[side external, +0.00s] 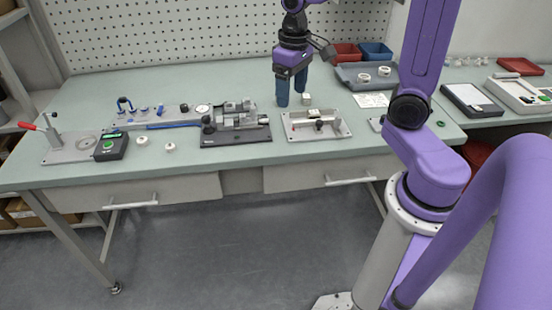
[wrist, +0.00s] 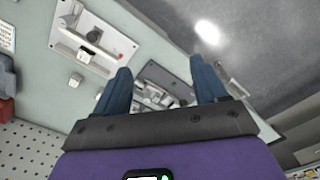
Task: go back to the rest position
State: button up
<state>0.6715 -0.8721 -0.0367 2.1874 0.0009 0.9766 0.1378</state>
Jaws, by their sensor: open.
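My gripper (side external: 292,91) is above the green-topped workbench (side external: 230,85), near its middle and a little behind the grey tray fixture (side external: 340,127). Its two blue fingers are apart with nothing between them. In the wrist view my gripper (wrist: 163,85) also shows spread and empty fingers. A small white block (side external: 307,98) stands on the bench just right of the fingers; it also shows in the wrist view (wrist: 75,80). The tray fixture holds a pale block and small parts; the wrist view shows it at upper left (wrist: 68,41).
A dark-based clamp fixture (side external: 236,125) stands left of the tray. A lever press (side external: 70,145) with a red handle is at the far left. White rings (side external: 169,146) lie near the front edge. A grey tray (side external: 350,78), red bin (side external: 346,54) and blue bin (side external: 376,53) are behind right.

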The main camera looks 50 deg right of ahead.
jog(key=s+a+f+n, duration=0.1)
jog(key=s+a+n, duration=0.3)
jog(key=s, duration=0.5)
jog(key=s+a+n, duration=0.4)
jog(key=s+n, duration=0.3)
jog(key=s, duration=0.3)
jog(key=shift+s+a+f+n, duration=0.25)
jog(key=shift+f+n, duration=0.1)
jog(key=shift+n, duration=0.05)
